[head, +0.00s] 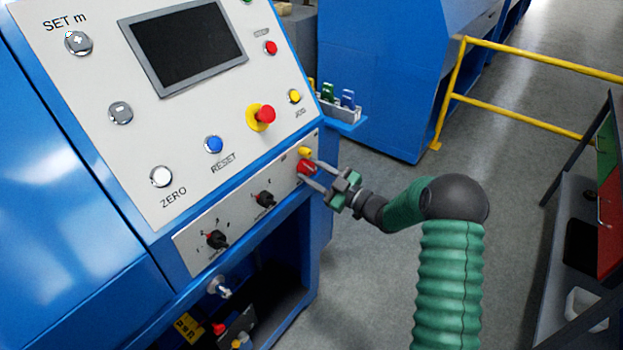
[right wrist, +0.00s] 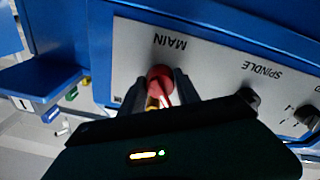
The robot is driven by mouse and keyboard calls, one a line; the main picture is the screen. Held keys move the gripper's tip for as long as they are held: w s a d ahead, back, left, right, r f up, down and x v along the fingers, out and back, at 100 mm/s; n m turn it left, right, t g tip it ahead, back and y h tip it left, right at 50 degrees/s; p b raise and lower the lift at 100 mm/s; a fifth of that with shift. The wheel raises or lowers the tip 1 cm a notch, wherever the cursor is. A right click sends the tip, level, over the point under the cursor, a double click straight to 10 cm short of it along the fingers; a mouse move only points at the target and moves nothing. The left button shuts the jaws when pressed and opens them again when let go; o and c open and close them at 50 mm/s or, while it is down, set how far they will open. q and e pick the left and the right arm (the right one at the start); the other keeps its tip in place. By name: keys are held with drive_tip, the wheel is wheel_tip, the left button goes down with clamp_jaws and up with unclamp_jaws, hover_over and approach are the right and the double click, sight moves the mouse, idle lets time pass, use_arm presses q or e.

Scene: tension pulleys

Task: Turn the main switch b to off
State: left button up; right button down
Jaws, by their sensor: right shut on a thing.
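The main switch (head: 306,167) is a red knob on a yellow base at the right end of the lower white panel strip. In the right wrist view the red knob (right wrist: 159,78) sits below the word MAIN, which appears upside down. My right gripper (head: 310,174) reaches in from the right and is shut on the red knob, one finger on each side. The gripper's body hides part of the knob and its base in the wrist view. The switch's off mark cannot be read. My left gripper does not show.
Black rotary knobs (head: 265,199) and (head: 216,240) sit left of the main switch. A red emergency button (head: 266,114) with a yellow collar is above it. A blue shelf with small clips (head: 347,99) juts out at the right. A yellow railing (head: 530,117) stands behind.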

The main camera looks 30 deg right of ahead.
drive_tip(key=shift+d+f+n+b, duration=0.1)
drive_tip(key=shift+f+n+b, duration=0.1)
drive_tip(key=shift+n+b, duration=0.4)
drive_tip(key=c, duration=0.9)
unclamp_jaws()
drive_tip(key=shift+r, duration=0.1)
drive_tip(key=shift+s, duration=0.15)
drive_tip(key=v, duration=1.6)
drive_tip(key=shift+s+d, duration=0.25)
drive_tip(key=shift+d, duration=0.05)
drive_tip(key=shift+w, duration=0.1)
